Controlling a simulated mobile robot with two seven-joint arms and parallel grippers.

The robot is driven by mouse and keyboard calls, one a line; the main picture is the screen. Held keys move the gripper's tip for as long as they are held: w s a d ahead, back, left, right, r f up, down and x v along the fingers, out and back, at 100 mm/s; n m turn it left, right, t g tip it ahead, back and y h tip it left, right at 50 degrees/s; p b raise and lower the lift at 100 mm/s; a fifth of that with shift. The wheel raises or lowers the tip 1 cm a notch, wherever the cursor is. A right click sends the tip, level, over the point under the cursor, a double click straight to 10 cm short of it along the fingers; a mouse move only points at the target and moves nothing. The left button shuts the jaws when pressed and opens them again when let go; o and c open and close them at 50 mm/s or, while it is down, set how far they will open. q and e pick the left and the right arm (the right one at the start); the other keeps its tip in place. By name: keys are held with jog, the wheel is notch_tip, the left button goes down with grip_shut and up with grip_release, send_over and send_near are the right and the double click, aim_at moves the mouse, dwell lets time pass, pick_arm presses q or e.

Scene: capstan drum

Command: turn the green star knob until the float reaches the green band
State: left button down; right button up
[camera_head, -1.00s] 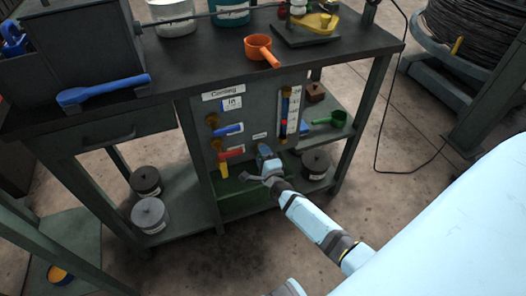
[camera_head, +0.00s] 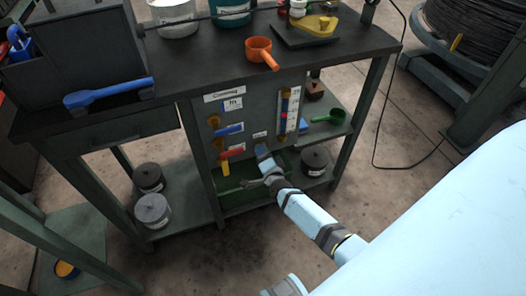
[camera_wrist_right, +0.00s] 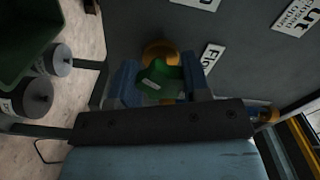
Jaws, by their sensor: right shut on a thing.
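The green star knob (camera_wrist_right: 160,80) shows in the right wrist view, in front of a brass fitting on the grey panel. My right gripper (camera_wrist_right: 163,84) has its blue fingers on both sides of the knob and is shut on it. In the head view my right gripper (camera_head: 265,158) is at the lower part of the panel (camera_head: 255,108) and hides the knob. The upright float gauge (camera_head: 291,105) is at the panel's right side, with a small red mark, seemingly the float, about midway. I cannot make out the green band. My left gripper is not in view.
A blue-handled valve (camera_head: 229,130) and a red-handled valve (camera_head: 231,153) are left of my right gripper. A green bin (camera_head: 235,200) stands below. A green scoop (camera_head: 328,117) lies on the right shelf, and an orange scoop (camera_head: 259,50) on the bench top.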

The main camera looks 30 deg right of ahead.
jog(key=o, duration=0.8)
jog(key=shift+o, duration=0.6)
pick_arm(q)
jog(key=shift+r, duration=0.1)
pick_arm(e)
jog(key=shift+s, duration=0.1)
pick_arm(q)
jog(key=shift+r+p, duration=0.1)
jog(key=shift+p, duration=0.75)
pick_arm(e)
jog(key=v, duration=1.3)
jog(key=shift+s+a, duration=0.2)
jog(key=shift+s, duration=0.05)
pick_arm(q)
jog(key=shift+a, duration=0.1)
